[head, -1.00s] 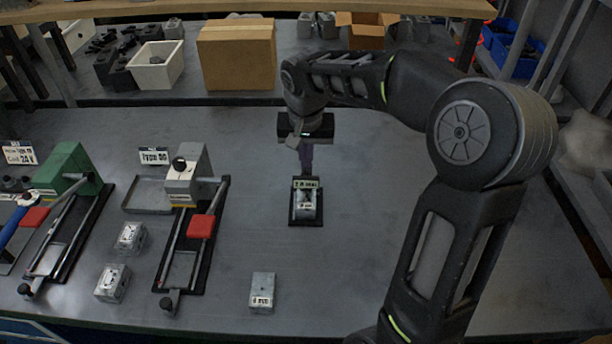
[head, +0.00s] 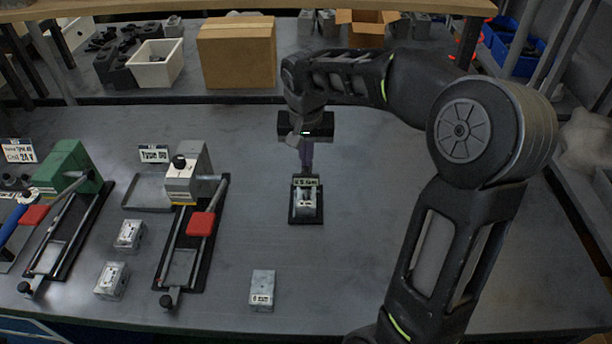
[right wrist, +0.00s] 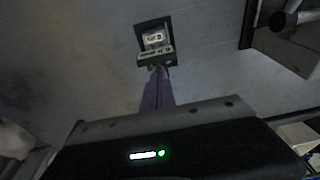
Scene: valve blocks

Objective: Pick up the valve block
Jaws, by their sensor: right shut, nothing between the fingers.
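A metal valve block (head: 306,198) with a small label sits on a black stand in the middle of the table. It also shows in the right wrist view (right wrist: 154,39), just beyond my fingertips. My right gripper (head: 306,168) hangs just behind the block in the head view, fingers pointing down. Its purple fingers (right wrist: 157,78) are together and empty; I cannot tell whether the tips touch the stand. More valve blocks lie on the table: one at front centre (head: 262,289) and two at left (head: 130,235) (head: 112,281). My left gripper is not in view.
A grey fixture with a red pad (head: 201,224) and a green fixture (head: 68,166) stand at the left. A cardboard box (head: 237,55) and a white bin (head: 156,64) stand on the rear bench. The table right of the stand is mostly clear.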

